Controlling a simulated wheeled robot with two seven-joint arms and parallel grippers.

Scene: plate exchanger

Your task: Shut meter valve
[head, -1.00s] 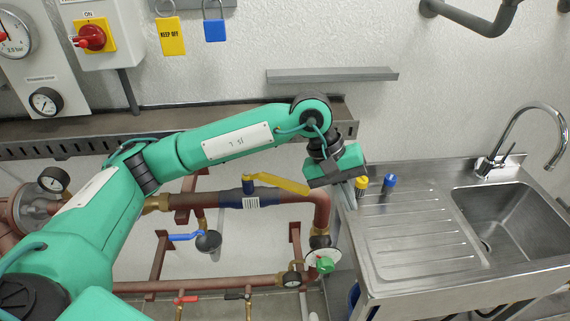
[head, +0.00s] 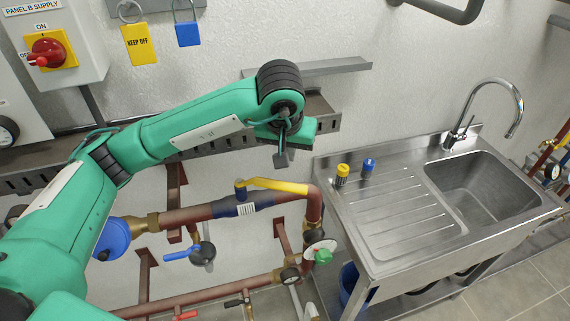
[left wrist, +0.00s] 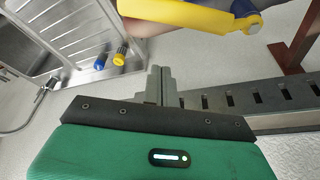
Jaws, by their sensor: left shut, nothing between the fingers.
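A valve with a yellow lever (head: 277,185) sits on a brown pipe with a blue, barcoded body (head: 240,207). The lever lies roughly along the pipe, pointing right from its blue pivot. My left gripper (head: 281,160) is shut and empty, above the lever in the head view and apart from it. In the left wrist view, the shut fingers (left wrist: 159,86) point toward the yellow lever (left wrist: 185,15), which crosses the top of the picture. A blue round meter (head: 112,238) is on the pipe at left, partly hidden by my arm. My right gripper is not in view.
A blue-handled valve (head: 183,254) hangs below the pipe. A slotted metal tray (head: 327,116) runs along the wall behind my gripper. A gauge and green knob (head: 322,256) sit lower down.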

